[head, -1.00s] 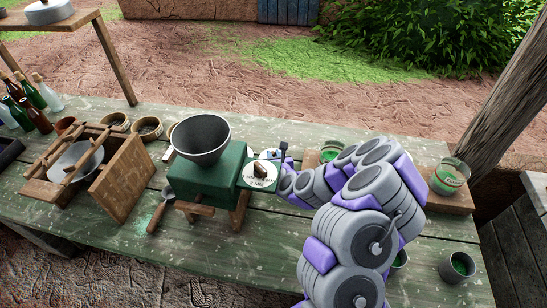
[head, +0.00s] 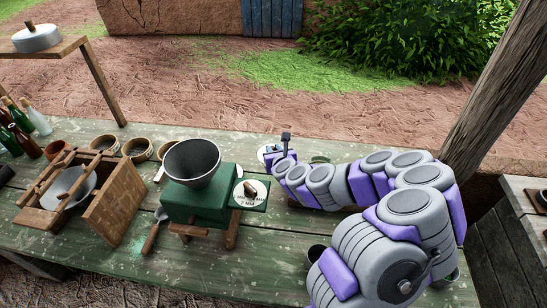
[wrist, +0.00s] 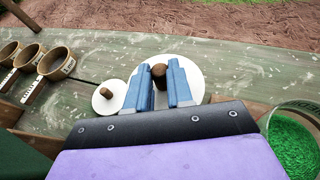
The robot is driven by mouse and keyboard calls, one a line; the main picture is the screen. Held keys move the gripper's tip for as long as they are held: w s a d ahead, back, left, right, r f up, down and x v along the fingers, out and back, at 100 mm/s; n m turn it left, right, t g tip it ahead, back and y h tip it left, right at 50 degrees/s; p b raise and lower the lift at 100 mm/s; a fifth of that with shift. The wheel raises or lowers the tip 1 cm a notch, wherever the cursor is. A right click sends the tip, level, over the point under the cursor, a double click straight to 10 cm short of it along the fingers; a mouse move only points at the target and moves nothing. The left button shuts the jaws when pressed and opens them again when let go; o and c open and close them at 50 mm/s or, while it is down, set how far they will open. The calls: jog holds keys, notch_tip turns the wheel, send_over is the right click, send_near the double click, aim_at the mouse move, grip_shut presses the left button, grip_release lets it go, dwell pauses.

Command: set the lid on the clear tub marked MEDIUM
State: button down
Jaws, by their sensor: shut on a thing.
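In the wrist view, the blue jaws of my gripper (wrist: 163,76) are shut on the brown knob of a round white lid (wrist: 197,88). I cannot tell whether this lid touches the table. A smaller white lid (wrist: 112,104) with its own knob lies just left of it. A clear tub (wrist: 270,122) of green grains is at the right edge of the wrist view, apart from the held lid. No size mark on it is readable.
The green mill (head: 200,208) with its grey hopper (head: 192,163) stands close to my arm's left. Several small marked bowls (wrist: 30,57) sit left in the wrist view. A wooden box frame (head: 112,212), a scoop (head: 150,238) and bottles (head: 25,145) are farther left. A post (head: 490,100) rises at right.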

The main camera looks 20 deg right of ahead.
jog(key=shift+r, duration=0.95)
jog(key=shift+a+r, duration=1.2)
jog(key=shift+r, duration=0.05)
jog(key=shift+a+r, duration=0.5)
jog(key=shift+r, duration=0.25)
notch_tip(320, 180, up, 7)
jog(key=p, duration=0.4)
jog(key=shift+f+b, duration=1.85)
jog(key=shift+f, duration=1.7)
